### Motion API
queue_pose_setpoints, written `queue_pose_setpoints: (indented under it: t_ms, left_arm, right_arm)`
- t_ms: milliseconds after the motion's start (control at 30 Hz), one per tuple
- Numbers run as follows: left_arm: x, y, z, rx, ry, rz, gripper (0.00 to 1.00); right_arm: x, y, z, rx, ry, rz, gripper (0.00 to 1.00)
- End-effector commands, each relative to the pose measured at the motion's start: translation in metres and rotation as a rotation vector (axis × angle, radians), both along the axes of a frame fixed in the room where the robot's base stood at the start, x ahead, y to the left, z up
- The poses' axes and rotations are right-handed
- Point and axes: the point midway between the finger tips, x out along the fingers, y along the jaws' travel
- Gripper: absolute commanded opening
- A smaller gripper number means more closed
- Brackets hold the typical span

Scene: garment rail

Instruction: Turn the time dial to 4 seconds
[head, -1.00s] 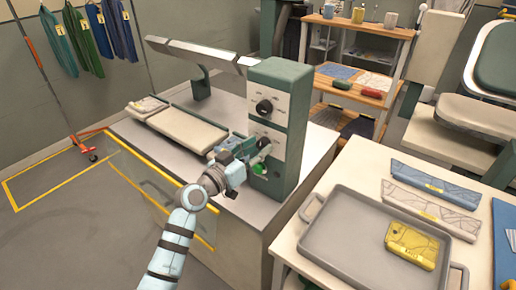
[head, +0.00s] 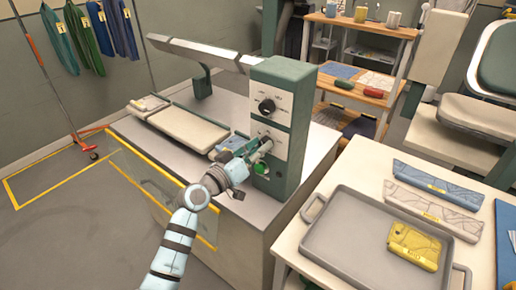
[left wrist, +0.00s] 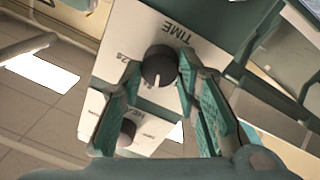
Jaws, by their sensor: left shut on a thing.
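The time dial is a round black knob (left wrist: 160,66) under the printed word TIME in the left wrist view. Its white mark points toward the bottom of that picture, and a "2s" label stands to its left. Other numbers around it are hidden or too small to read. In the head view it is the lower knob (head: 266,144) on the press's control box (head: 283,120), partly covered. My left gripper (head: 259,149) is shut on it, with one green finger on either side in the left wrist view (left wrist: 160,73). My right gripper is not in view.
A second black dial (head: 267,106) sits higher on the box; it also shows in the left wrist view (left wrist: 127,131). A green button (head: 260,168) is below the time dial. The press bed (head: 185,129) lies left. A tray (head: 345,244) stands on the right table.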

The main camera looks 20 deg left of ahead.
Motion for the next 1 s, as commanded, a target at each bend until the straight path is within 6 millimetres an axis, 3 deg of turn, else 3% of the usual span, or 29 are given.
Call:
queue_pose_setpoints:
  t_ms: [600, 1000]
  left_arm:
    - [0.001, 0.000, 0.004, -0.519, 0.197, -0.001, 0.02]
    - [0.001, 0.000, 0.003, -0.697, 0.267, -0.002, 0.02]
  right_arm:
    - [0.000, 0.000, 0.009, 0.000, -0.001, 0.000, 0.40]
    - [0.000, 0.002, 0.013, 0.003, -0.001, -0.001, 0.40]
